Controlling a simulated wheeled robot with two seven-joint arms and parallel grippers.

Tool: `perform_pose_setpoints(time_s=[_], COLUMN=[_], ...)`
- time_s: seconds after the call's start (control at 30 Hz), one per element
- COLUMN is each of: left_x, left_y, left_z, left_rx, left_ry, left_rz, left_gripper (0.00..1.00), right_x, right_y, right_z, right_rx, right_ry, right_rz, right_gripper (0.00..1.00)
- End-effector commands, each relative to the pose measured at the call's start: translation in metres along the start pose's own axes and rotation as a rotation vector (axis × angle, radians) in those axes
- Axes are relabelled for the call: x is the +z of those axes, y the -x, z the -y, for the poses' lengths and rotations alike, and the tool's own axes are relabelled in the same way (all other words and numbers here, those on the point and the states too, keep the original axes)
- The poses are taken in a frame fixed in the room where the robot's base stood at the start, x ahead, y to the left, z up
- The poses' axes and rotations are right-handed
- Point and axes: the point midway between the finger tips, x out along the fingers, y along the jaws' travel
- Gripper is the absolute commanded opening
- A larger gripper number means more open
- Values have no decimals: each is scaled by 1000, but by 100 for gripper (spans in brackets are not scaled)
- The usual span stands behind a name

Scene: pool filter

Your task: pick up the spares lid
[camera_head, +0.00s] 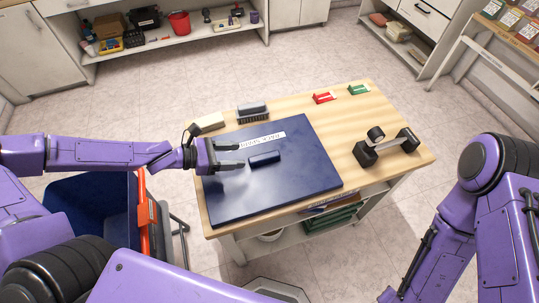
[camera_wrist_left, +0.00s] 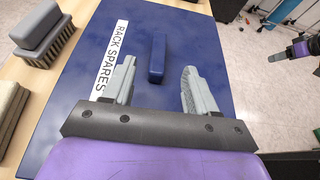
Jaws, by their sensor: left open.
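The spares lid (camera_head: 300,185) is a flat dark blue panel lying on the wooden table, with a white label reading RACK SPARES. Its raised blue bar handle (camera_head: 264,158) sits near the middle. My left gripper (camera_head: 241,155) is open and empty over the lid, its two grey fingers pointing at the handle. In the left wrist view the lid (camera_wrist_left: 215,55) fills the middle, and the handle (camera_wrist_left: 157,58) stands between and just ahead of the fingertips (camera_wrist_left: 160,70). Contact with the handle is not visible.
A brush (camera_head: 252,112) and a beige block (camera_head: 208,123) lie along the lid's far edge. A blue bin (camera_head: 85,205) is left of the table.

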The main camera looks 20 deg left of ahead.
Motion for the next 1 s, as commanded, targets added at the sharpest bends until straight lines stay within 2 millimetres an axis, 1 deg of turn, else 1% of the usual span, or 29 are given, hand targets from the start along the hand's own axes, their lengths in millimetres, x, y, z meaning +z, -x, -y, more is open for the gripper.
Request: perform_pose_setpoints(time_s=[0.03, 0.17, 0.23, 0.3, 0.4, 0.57, 0.8, 0.9, 1.0], left_x=[-11, -19, -22, -24, -22, -19, -18, -17, -17], left_y=[-4, -11, -21, -36, -53, -68, -107, -114, -115], left_z=[1, -1, -3, -3, -4, -5, -6, -7, -7], left_rx=[1, 0, -2, -6, -6, -3, -5, -3, -2], left_ry=[0, 1, 3, 5, 5, 7, 8, 7, 6], left_rz=[2, -1, -5, -6, -7, -7, -8, -6, -6], left_gripper=[57, 57, 57, 57, 57, 57, 57, 57, 57], right_x=[5, 9, 12, 16, 18, 19, 20, 20, 20], right_y=[-11, -20, -27, -36, -42, -46, -47, -47, -47], right_z=[1, 1, 2, 3, 4, 4, 4, 4, 4], right_rx=[1, 1, 1, 1, 0, 0, 0, 0, 0], right_ry=[0, 0, 0, 0, 0, 0, 0, 0, 0], right_rz=[1, 2, 2, 2, 1, 0, 1, 1, 0], right_gripper=[43, 43, 43, 43, 43, 43, 43, 43, 43])
